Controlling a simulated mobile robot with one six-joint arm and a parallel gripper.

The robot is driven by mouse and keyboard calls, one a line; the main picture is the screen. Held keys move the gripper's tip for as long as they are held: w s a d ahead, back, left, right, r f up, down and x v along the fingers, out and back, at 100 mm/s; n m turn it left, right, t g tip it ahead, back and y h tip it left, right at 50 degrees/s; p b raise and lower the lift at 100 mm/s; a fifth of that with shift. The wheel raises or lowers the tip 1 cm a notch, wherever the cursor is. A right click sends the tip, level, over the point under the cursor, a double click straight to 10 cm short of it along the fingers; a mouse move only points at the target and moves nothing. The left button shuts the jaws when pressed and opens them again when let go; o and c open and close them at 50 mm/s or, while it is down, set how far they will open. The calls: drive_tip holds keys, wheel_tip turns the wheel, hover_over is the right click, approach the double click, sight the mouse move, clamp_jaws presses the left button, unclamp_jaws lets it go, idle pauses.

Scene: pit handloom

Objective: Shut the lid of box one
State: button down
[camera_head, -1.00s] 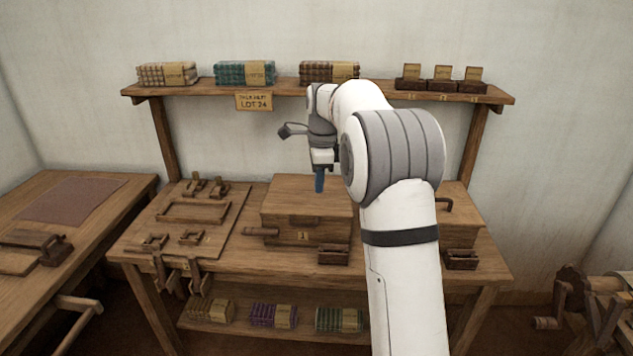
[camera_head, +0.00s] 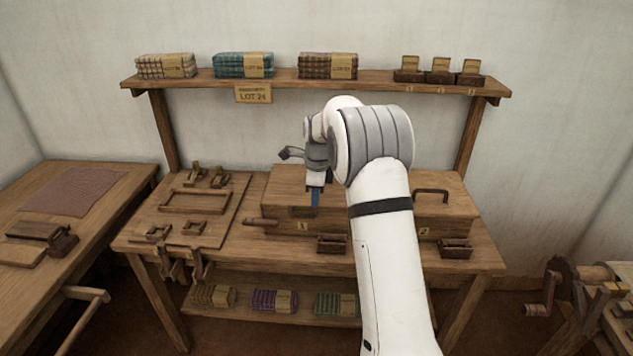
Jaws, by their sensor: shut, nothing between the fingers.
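Box one (camera_head: 275,224) is a wooden box on the workbench, with a yellow "1" tag on its front. Its lid (camera_head: 287,184) looks flat on top, and a dark handle (camera_head: 303,211) shows at the front edge. My arm covers the box's right part. My gripper (camera_head: 315,198) points down with its blue fingers together and empty, in front of the lid near its front edge. I cannot tell whether it touches the lid.
Box two (camera_head: 455,214) stands to the right with a dark handle on its lid. Small wooden blocks (camera_head: 331,243) sit along the bench front. A board with wooden frames (camera_head: 195,200) lies to the left. A shelf (camera_head: 210,82) with bundles runs behind.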

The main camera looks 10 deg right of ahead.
sight(315, 217)
drive_tip(key=shift+f, duration=0.9)
drive_tip(key=shift+f, duration=0.1)
drive_tip(key=shift+s+a+f+b, duration=0.1)
drive_tip(key=shift+s+f+b, duration=0.1)
drive_tip(key=shift+f+b, duration=0.6)
drive_tip(key=shift+s+f+p, duration=0.15)
drive_tip(key=shift+f+p, duration=0.05)
drive_tip(key=shift+p, duration=0.1)
